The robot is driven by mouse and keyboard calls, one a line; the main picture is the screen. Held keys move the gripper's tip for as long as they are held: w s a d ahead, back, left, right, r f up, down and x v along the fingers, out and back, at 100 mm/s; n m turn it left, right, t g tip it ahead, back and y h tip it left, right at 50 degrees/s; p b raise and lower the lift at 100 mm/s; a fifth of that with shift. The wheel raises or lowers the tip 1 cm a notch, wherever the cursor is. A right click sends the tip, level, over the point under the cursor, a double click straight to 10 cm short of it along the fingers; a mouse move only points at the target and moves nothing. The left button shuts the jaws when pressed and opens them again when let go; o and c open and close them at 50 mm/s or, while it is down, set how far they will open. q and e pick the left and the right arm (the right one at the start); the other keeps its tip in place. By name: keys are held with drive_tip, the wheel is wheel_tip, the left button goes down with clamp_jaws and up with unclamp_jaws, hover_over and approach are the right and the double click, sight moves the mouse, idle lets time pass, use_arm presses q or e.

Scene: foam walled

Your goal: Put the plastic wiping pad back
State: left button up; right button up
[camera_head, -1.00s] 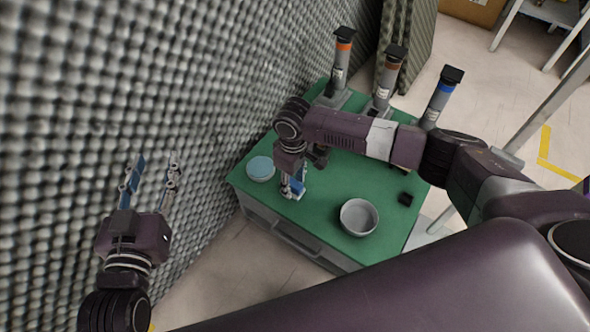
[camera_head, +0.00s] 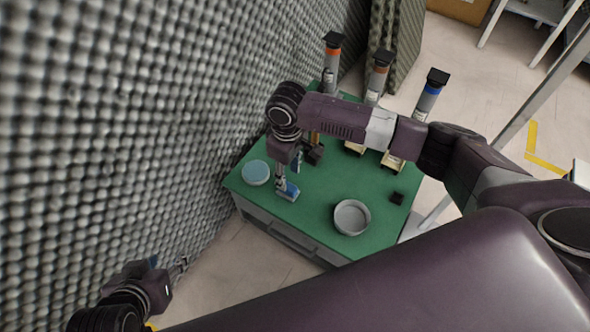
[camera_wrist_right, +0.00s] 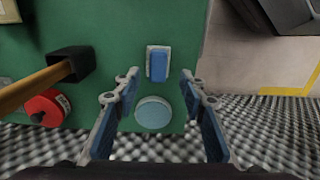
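The wiping pad, a blue block on a pale base, (camera_head: 288,191) lies on the green table near its left front edge. In the right wrist view the pad (camera_wrist_right: 158,62) lies flat, just beyond the fingertips. My right gripper (camera_head: 289,172) points down above the table beside the pad. In its wrist view the right gripper (camera_wrist_right: 160,80) is open, with nothing between its blue-lined fingers but a view of the table. My left gripper (camera_head: 168,264) is low at the left, near the foam wall, with its fingers apart and empty.
A round light-blue disc (camera_head: 256,172) lies on the table (camera_head: 325,190) by the wall; it also shows in the wrist view (camera_wrist_right: 153,113). Several capped tubes (camera_head: 331,65) stand behind. The foam wall (camera_head: 130,120) borders the left.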

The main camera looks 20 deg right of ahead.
drive_tip(key=s+a+t+y, duration=0.1)
drive_tip(key=s+a+y, duration=0.1)
drive_tip(key=s+a, duration=0.4)
drive_tip(key=s+a+t+y, duration=0.2)
drive_tip(key=s+a+y, duration=0.1)
drive_tip(key=a, duration=0.5)
drive_tip(key=s+d+r+m+t+h, duration=0.2)
drive_tip(key=s+d, duration=0.1)
drive_tip(key=d, duration=0.5)
drive_tip(key=s+d+r+m+t+h, duration=0.2)
drive_tip(key=s+d+r+m, duration=0.1)
drive_tip(key=d, duration=0.6)
drive_tip(key=shift+s+d+r, duration=0.15)
drive_tip(key=shift+r, duration=0.05)
